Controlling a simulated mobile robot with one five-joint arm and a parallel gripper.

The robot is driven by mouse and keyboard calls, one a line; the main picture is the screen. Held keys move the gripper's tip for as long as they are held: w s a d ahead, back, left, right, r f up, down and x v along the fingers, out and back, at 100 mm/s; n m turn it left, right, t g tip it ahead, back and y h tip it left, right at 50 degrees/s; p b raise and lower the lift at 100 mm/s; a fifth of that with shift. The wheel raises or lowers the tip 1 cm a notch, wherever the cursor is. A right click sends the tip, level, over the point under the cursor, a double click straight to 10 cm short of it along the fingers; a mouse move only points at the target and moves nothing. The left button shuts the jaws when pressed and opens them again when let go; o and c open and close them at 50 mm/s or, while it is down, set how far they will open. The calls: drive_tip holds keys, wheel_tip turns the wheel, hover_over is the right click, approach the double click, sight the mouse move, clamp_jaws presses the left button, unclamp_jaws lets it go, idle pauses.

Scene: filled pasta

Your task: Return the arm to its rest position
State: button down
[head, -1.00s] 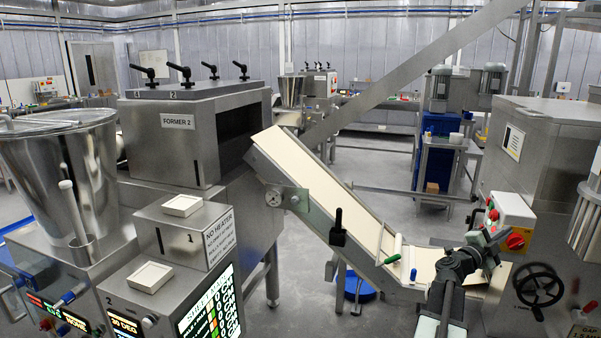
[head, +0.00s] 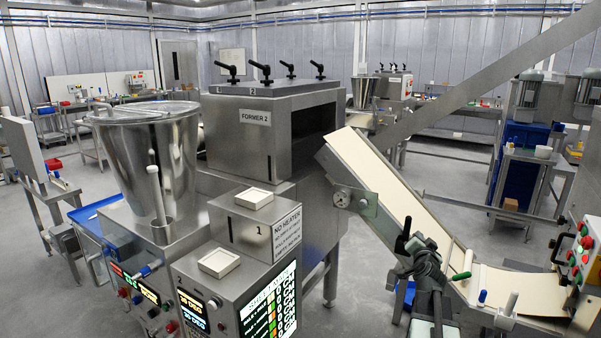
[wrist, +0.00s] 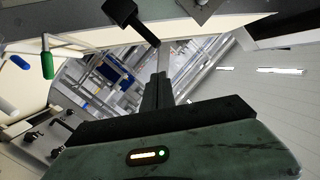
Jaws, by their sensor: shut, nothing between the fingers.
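My gripper (head: 408,243) is in front of the lower part of the cream conveyor belt (head: 385,190) in the head view. My arm is folded upward beneath it at the bottom of that view. In the wrist view my gripper (wrist: 163,62) points away from the camera with its fingers together and nothing between them. A black handle (wrist: 130,18) shows close by at the top of the wrist view. I cannot tell whether the gripper touches anything.
A machine marked Former 2 (head: 256,118) stands left of the belt. A steel hopper (head: 150,160) and control boxes with a lit screen (head: 268,308) stand at front left. A red-buttoned panel (head: 580,255) is at the right edge. Floor is open behind the belt.

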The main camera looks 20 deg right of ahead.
drive_tip(key=w+a+f+n+g+y, duration=0.1)
drive_tip(key=a+f+n+g+y, duration=0.3)
drive_tip(key=a, duration=0.7)
drive_tip(key=w+a+f+n+t+y, duration=0.1)
drive_tip(key=w+a+f+n+y, duration=0.15)
drive_tip(key=a+f, duration=0.65)
drive_tip(key=a+f+n+g+y, duration=0.1)
drive_tip(key=a+n+g+y, duration=0.2)
drive_tip(key=a, duration=1.1)
drive_tip(key=s+a+f+n+g, duration=0.2)
drive_tip(key=s+a+f+g, duration=0.1)
drive_tip(key=s+a, duration=0.5)
drive_tip(key=s+a+f+n+g, duration=0.2)
drive_tip(key=s+a+f+g, duration=0.2)
drive_tip(key=s+a, duration=0.3)
drive_tip(key=shift+s+a+g, duration=0.35)
drive_tip(key=shift+s+g, duration=0.15)
drive_tip(key=shift+s, duration=0.05)
